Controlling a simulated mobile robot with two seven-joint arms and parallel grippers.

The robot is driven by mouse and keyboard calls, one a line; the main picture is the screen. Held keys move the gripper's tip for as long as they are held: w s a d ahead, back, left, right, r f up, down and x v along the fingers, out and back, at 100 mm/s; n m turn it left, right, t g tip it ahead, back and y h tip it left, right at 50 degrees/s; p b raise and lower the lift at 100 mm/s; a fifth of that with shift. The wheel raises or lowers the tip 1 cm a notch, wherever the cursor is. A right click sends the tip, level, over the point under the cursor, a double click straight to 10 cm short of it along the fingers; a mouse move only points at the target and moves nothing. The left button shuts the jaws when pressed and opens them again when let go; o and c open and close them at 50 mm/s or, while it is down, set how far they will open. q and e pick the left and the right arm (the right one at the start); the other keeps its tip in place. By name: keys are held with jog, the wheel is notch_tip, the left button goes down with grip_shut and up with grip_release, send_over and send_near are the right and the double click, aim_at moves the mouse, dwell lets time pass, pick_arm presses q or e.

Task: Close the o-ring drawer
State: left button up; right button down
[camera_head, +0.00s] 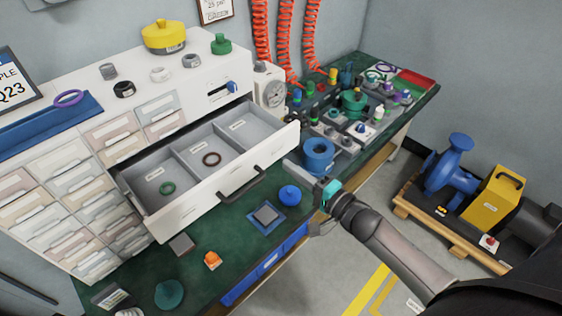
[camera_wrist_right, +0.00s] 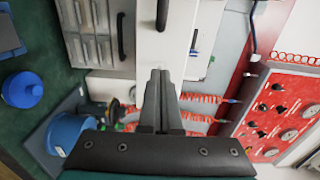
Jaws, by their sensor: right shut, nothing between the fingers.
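The o-ring drawer (camera_head: 226,180) is pulled out of the white cabinet (camera_head: 75,75). My right gripper (camera_head: 290,166) is shut and empty near the right end of the drawer front. In the right wrist view its fingertips (camera_wrist_right: 160,74) overlap the white front panel (camera_wrist_right: 154,48); I cannot tell whether they touch. My left gripper is not in view.
The green bench holds a blue spool (camera_head: 318,153), a blue knob-like part (camera_head: 290,194), an orange part (camera_head: 212,260) and several fittings right of the drawer. A pallet (camera_head: 420,213) with a blue pump stands on the floor at right.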

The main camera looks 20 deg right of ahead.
aim_at(272, 154)
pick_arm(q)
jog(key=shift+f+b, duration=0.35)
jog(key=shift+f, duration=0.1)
pick_arm(e)
jog(key=shift+x, duration=2)
